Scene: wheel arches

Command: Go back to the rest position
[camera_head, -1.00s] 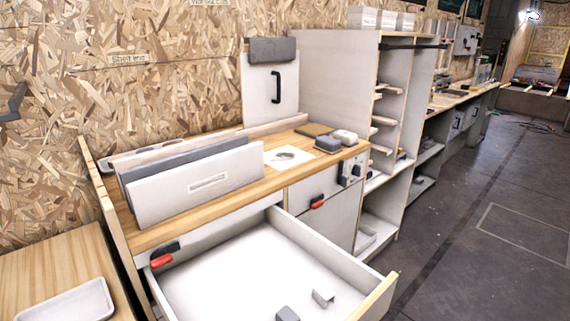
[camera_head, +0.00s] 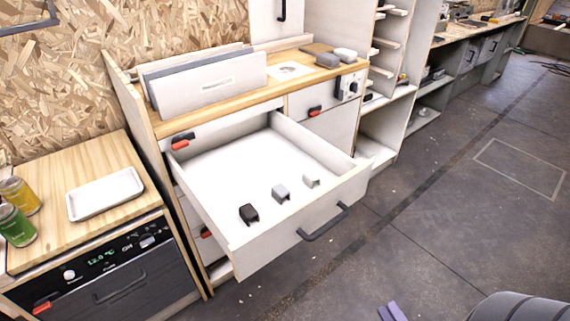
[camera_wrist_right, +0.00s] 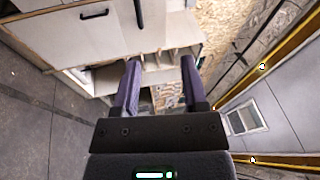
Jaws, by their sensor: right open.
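My right gripper (camera_wrist_right: 160,66) is open, its two purple fingers apart with nothing between them in the right wrist view. In the head view only a purple finger part (camera_head: 391,311) shows at the bottom edge, over the floor and clear of the drawer. A dark rounded part of my own body shows at the bottom right corner. My left gripper is not in view.
An open drawer (camera_head: 345,190) with a black handle juts out, holding three small blocks (camera_head: 281,193). Left of it, a wooden counter (camera_head: 85,160) bears a white tray (camera_head: 105,194) and two cans (camera_head: 18,195). The grey floor (camera_head: 440,210) at right is clear.

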